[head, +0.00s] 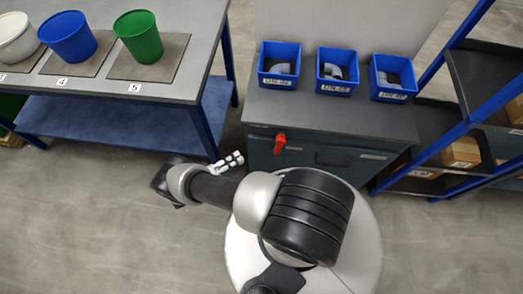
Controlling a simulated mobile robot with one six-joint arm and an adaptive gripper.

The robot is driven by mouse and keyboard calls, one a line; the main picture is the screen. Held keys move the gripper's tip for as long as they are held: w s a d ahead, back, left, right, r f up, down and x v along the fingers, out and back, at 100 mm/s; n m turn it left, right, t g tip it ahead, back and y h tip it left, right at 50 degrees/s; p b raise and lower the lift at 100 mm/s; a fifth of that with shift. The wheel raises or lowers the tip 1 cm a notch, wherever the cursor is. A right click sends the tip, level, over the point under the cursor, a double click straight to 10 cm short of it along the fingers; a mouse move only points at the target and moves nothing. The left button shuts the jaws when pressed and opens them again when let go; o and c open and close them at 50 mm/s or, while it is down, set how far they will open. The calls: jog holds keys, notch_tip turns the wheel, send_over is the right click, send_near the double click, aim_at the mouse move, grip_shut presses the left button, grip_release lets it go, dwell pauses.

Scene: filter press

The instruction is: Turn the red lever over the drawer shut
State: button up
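The red lever (280,143) sits on the front of the grey cabinet, near its left side and just below the top edge. It hangs down at a slight tilt. The drawer front (345,158), with a dark handle, is to the right of the lever and looks closed. My gripper (232,161) is left of the lever, in front of the cabinet's left edge, and apart from the lever in the picture. Its fingers are small here, and I cannot tell whether they are open. My arm hides the lower part of the cabinet.
Three blue bins (337,72) with grey parts stand on the cabinet top (300,105). A table (185,85) with white, blue and green buckets is at the left. A blue-framed shelf (455,130) with boxes stands at the right. Floor at the lower left is clear.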

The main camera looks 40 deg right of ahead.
jog(key=shift+d, duration=0.45)
grip_shut()
jog(key=d, duration=0.8)
jog(key=shift+s+d+f, duration=0.2)
jog(key=shift+s+f, duration=0.2)
jog(key=shift+s+d+f, duration=0.15)
jog(key=shift+s+d, duration=1)
jog(key=shift+d, duration=0.1)
jog(key=shift+s+d, duration=0.3)
jog(key=shift+s, duration=0.05)
jog(key=shift+s+d+f, duration=0.45)
jog(key=shift+s+d, duration=0.05)
jog(key=shift+s, duration=0.2)
jog(key=w+a+r, duration=0.1)
jog(key=a, duration=1.1)
jog(key=shift+w, duration=0.25)
